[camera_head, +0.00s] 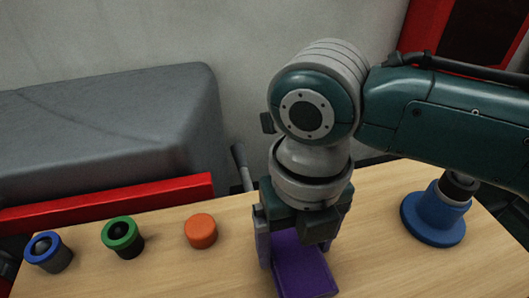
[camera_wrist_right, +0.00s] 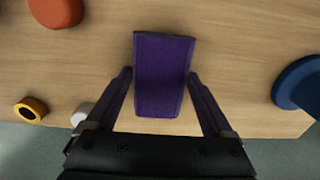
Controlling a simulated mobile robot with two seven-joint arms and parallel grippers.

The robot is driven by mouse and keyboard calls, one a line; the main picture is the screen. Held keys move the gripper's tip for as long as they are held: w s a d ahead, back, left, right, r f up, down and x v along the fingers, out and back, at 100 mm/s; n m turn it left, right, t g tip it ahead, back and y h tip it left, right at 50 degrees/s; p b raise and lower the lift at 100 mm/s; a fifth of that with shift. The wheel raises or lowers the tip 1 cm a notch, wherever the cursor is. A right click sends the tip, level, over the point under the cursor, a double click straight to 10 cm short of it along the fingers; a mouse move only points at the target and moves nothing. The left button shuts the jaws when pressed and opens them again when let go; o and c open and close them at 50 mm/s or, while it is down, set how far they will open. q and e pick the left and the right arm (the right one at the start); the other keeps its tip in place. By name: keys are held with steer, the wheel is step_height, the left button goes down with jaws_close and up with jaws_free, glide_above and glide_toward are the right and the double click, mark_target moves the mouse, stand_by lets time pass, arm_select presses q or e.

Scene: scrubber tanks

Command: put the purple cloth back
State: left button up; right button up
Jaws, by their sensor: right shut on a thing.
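The purple cloth (camera_head: 306,272) is a folded rectangular pad over the wooden table, near its front middle in the head view. In the right wrist view the cloth (camera_wrist_right: 163,75) lies between the two fingers, its long side pointing away from the palm. My right gripper (camera_head: 290,250) points down from above and is shut on the cloth, with a finger along each side; it also shows in the wrist view (camera_wrist_right: 160,80). The hand hides the cloth's far end in the head view. I cannot tell whether the cloth touches the table. My left gripper is not in view.
Left on the table (camera_head: 375,255) are an orange disc (camera_head: 201,231), a green-rimmed cup (camera_head: 123,238) and a blue-rimmed cup (camera_head: 48,253). A blue round base (camera_head: 432,222) stands right. A yellow ring (camera_wrist_right: 30,109) shows in the wrist view. A red bar (camera_head: 110,200) runs behind.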

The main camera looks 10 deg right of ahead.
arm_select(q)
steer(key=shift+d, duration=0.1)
arm_select(e)
steer(key=shift+f, duration=0.2)
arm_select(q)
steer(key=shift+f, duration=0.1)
arm_select(e)
steer(key=o, duration=1.1)
steer(key=shift+f, duration=0.1)
steer(key=shift+c, duration=0.2)
